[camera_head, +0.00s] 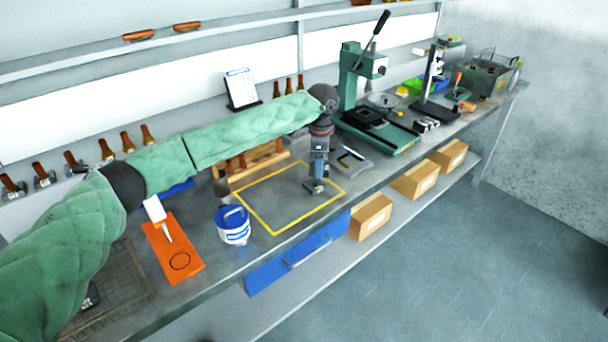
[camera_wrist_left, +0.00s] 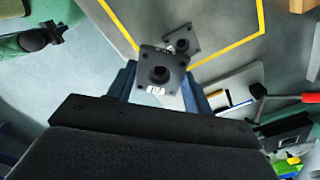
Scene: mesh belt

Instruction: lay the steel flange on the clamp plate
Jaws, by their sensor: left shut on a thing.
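My left gripper (camera_head: 315,178) is shut on the steel flange (camera_wrist_left: 160,70), a dark square plate with a round hole and a small white label. It also shows small under the gripper in the head view (camera_head: 313,188). A second dark square plate with a hole, likely the clamp plate (camera_wrist_left: 183,40), shows just past the flange, partly hidden by it. The flange sits offset from it in the picture, and I cannot tell whether they touch. My right gripper (camera_wrist_left: 55,32) seems to show at the left wrist view's upper left, its jaws unclear.
A yellow outline (camera_head: 262,224) marks the bench around this spot. A blue-and-white tub (camera_head: 233,228) and orange mat (camera_head: 190,262) lie to the left. A green press (camera_head: 352,75) stands at the right behind a grey tray (camera_head: 352,160). The outline's interior looks mostly clear.

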